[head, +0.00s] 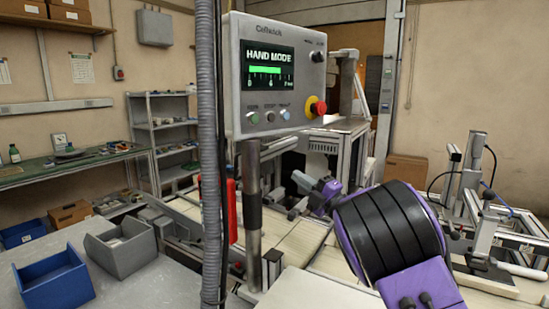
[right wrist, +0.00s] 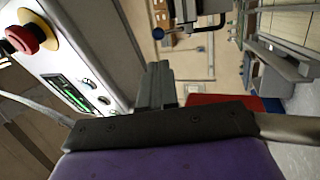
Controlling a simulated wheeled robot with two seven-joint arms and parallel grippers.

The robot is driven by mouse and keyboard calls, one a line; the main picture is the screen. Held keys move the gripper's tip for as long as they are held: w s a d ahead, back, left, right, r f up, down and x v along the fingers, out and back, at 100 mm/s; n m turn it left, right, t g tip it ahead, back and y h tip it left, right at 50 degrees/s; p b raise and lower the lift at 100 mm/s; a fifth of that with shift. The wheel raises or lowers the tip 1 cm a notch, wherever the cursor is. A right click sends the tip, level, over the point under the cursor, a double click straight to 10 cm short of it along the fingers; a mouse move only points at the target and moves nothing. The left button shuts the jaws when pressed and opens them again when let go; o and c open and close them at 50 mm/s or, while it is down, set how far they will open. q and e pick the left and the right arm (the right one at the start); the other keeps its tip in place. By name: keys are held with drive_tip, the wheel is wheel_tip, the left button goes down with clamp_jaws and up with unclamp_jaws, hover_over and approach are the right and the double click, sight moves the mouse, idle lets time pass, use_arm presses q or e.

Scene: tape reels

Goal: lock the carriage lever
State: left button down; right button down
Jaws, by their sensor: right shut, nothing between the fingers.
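My right gripper (head: 304,182) is in the middle of the head view, right of the panel's post, with my purple and black arm links behind it. In the right wrist view its grey fingers (right wrist: 157,75) are together and empty. My left gripper is not in view.
The control panel (head: 277,75) reads HAND MODE and has a red stop button (head: 318,107). Its post (head: 250,200) and a grey hose (head: 208,150) stand left of my gripper. A blue bin (head: 55,282) and a grey bin (head: 120,246) sit at left. A clamp fixture (head: 470,190) stands at right.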

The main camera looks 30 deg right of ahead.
drive_tip(key=p+x, duration=0.8)
drive_tip(key=x, duration=0.6)
drive_tip(key=shift+r, duration=0.3)
drive_tip(key=shift+s+a, duration=0.1)
drive_tip(key=shift+s, duration=0.05)
